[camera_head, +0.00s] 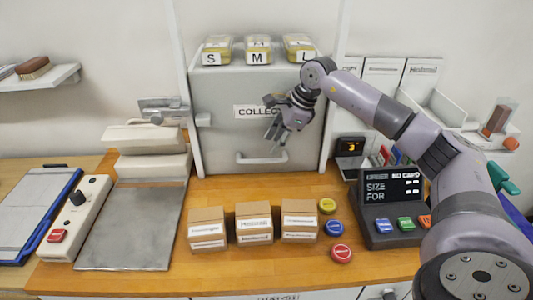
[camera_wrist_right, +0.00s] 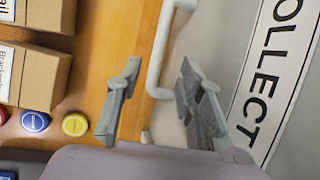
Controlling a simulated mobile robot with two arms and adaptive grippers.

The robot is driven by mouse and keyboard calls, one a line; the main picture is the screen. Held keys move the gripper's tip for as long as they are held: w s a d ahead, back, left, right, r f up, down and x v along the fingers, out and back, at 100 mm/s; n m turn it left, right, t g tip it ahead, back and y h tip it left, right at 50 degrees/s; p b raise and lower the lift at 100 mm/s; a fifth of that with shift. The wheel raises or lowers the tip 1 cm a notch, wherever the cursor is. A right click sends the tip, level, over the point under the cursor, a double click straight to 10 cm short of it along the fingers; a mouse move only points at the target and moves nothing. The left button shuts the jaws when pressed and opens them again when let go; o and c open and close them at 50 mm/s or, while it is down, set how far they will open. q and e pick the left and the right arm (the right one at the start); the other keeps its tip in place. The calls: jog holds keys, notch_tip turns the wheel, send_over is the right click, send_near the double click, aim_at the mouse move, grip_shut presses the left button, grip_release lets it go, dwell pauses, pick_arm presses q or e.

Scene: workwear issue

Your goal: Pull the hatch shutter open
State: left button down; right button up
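The hatch shutter (camera_head: 222,130) is a grey panel with a "COLLECT" sign (camera_head: 250,111). It is down, its lower edge near the wooden counter. Its pale bar handle (camera_head: 261,160) is low on the panel. My right gripper (camera_head: 278,138) is in front of the shutter, just above the handle in the head view. In the right wrist view the right gripper (camera_wrist_right: 160,72) has its two fingers spread, and one end of the handle (camera_wrist_right: 158,50) shows between them. Whether they touch the handle is unclear; they are not closed on it. My left gripper is not in view.
Three cartons (camera_head: 254,223) and several round coloured tokens (camera_head: 331,228) stand on the counter before the shutter. A dark size panel (camera_head: 391,190) with buttons is at right. Bins marked S, M and L (camera_head: 258,51) sit above the shutter. A grey plate press (camera_head: 131,225) is at left.

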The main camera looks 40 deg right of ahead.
aim_at(264, 159)
jog(key=p+x, duration=0.1)
jog(key=x, duration=0.6)
jog(key=shift+c, duration=0.5)
grip_shut()
jog(key=shift+r, duration=0.1)
